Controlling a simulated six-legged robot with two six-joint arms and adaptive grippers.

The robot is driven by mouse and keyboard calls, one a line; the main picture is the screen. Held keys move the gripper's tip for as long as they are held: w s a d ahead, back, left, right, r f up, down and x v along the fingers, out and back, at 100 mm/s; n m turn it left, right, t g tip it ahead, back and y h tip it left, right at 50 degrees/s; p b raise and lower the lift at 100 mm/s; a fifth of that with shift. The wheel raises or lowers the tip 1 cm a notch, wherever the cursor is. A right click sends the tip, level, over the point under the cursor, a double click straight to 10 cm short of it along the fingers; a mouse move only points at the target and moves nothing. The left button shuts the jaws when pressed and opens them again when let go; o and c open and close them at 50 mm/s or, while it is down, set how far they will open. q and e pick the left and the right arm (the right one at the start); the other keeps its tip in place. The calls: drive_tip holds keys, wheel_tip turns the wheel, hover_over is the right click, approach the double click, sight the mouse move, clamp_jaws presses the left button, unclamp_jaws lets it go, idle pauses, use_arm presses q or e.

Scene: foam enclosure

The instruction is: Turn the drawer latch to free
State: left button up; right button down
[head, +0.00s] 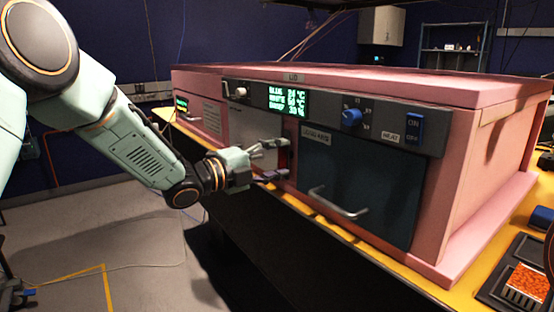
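The pink foam enclosure (480,165) stands on a yellow-edged bench. A dark grey drawer front (385,172) with a pale bar handle (338,204) sits in its front face and looks closed. My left gripper (281,160) is in front of the enclosure, just left of the drawer front, beside a narrow dark red strip. Its two fingers are spread, one above the other, with no object clearly seen between them. I cannot make out the drawer latch; the fingers may hide it. Whether they touch anything is unclear. My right gripper is out of view.
Above the drawer are a lit green display (288,100), a blue knob (351,117) and a blue on/off switch (414,127). A black tray with orange granules (528,282) lies at the lower right. The floor at left is mostly clear, with a cable across it.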

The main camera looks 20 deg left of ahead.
use_arm(q)
drive_tip(key=o, duration=0.4)
drive_tip(key=shift+a, duration=0.1)
drive_tip(key=v, duration=1.1)
drive_tip(key=shift+s+a, duration=0.25)
drive_tip(key=shift+s, duration=0.1)
drive_tip(key=shift+w, duration=0.1)
idle(0.4)
drive_tip(key=shift+x, duration=5.8)
